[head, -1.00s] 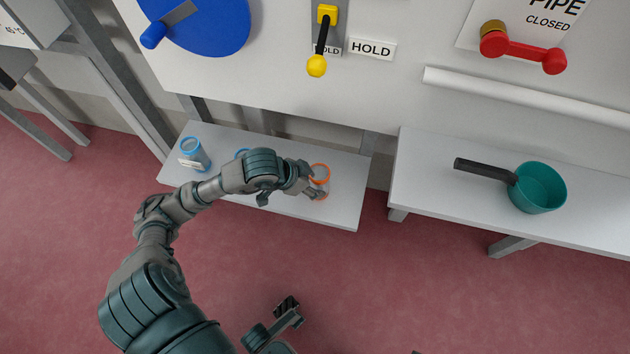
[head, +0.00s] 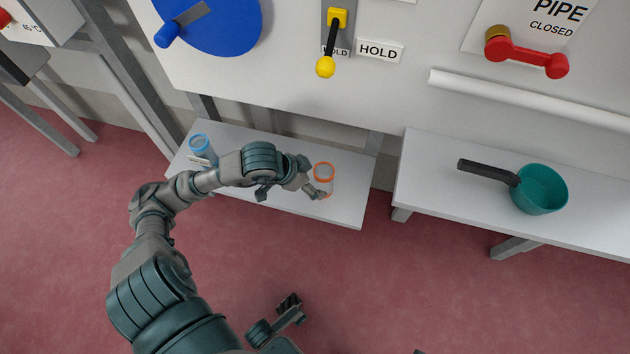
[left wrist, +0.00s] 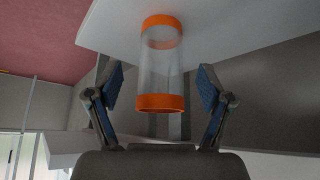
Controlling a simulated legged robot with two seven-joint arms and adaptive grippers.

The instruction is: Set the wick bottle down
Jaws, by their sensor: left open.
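A clear cylinder with orange bands at both ends, apparently the wick bottle (head: 323,175), stands upright on the low white shelf (head: 345,205). In the left wrist view the wick bottle (left wrist: 162,70) has one orange end against the shelf's white surface. My left gripper (head: 314,178) is open at the bottle's left side. In the wrist view its fingers are spread wide, with clear gaps on both sides of the bottle. A second gripper, apparently my right one (head: 290,305), is low in the head view, away from the shelf; its finger opening is unclear.
A blue-rimmed container (head: 200,148) stands at the shelf's left end, partly behind my left forearm. A teal pan (head: 541,188) sits on the separate right bench (head: 440,200). A white panel with a yellow lever (head: 326,66) rises behind the shelf.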

